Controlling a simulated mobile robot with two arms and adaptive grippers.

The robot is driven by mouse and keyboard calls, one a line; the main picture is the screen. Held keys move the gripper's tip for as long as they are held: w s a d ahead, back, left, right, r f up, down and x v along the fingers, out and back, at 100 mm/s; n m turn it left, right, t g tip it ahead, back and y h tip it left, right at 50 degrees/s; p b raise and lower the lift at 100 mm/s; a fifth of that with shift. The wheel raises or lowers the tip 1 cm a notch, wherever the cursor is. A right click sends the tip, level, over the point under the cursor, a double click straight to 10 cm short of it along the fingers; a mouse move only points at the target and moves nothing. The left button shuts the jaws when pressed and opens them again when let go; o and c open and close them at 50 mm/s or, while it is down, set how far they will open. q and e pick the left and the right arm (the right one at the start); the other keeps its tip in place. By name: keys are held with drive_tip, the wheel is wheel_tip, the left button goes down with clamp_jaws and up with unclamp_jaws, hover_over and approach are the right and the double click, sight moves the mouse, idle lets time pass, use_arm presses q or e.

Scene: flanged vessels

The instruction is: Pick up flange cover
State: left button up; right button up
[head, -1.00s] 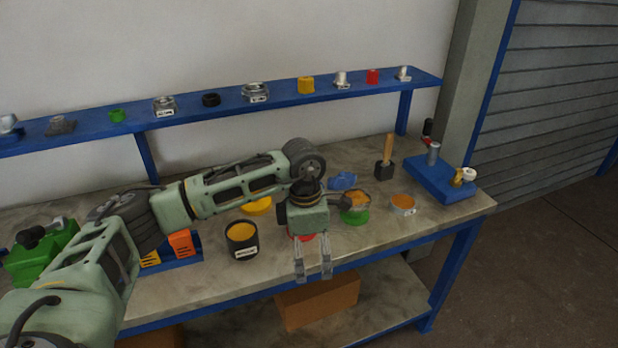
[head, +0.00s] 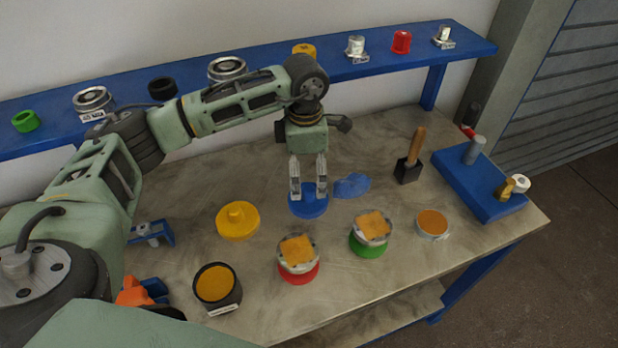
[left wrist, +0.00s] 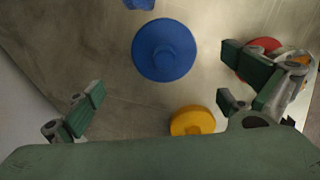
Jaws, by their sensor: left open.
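Two round covers with raised centre knobs lie on the workbench. The blue cover (head: 308,208) is partly hidden behind my left gripper (head: 308,190) in the head view. In the left wrist view the blue cover (left wrist: 164,50) shows whole, above the space between the fingers. The yellow cover (head: 237,222) lies to its left in the head view; it also shows in the left wrist view (left wrist: 192,121). My left gripper is open and empty, pointing down over the blue cover. I cannot tell whether it touches the cover. My right gripper is not in view.
Flanged vessels stand on red (head: 299,273) and green (head: 368,245) bases, with a black cup (head: 217,287) and a small silver vessel (head: 433,224) nearby. A blue piece (head: 352,185) lies beside the blue cover. A wooden-handled tool (head: 410,165) stands right. A blue shelf (head: 410,62) runs behind.

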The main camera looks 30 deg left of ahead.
sight(306, 188)
use_arm(q)
drive_tip(key=f+p, duration=0.1)
drive_tip(key=f, duration=0.2)
drive_tip(key=f+p, duration=0.2)
drive_tip(key=f, duration=0.2)
drive_tip(key=shift+s+d, duration=0.15)
drive_tip(key=shift+s, duration=0.05)
drive_tip(key=shift+f, duration=0.25)
drive_tip(key=shift+c, duration=0.7)
drive_tip(key=c, duration=1.1)
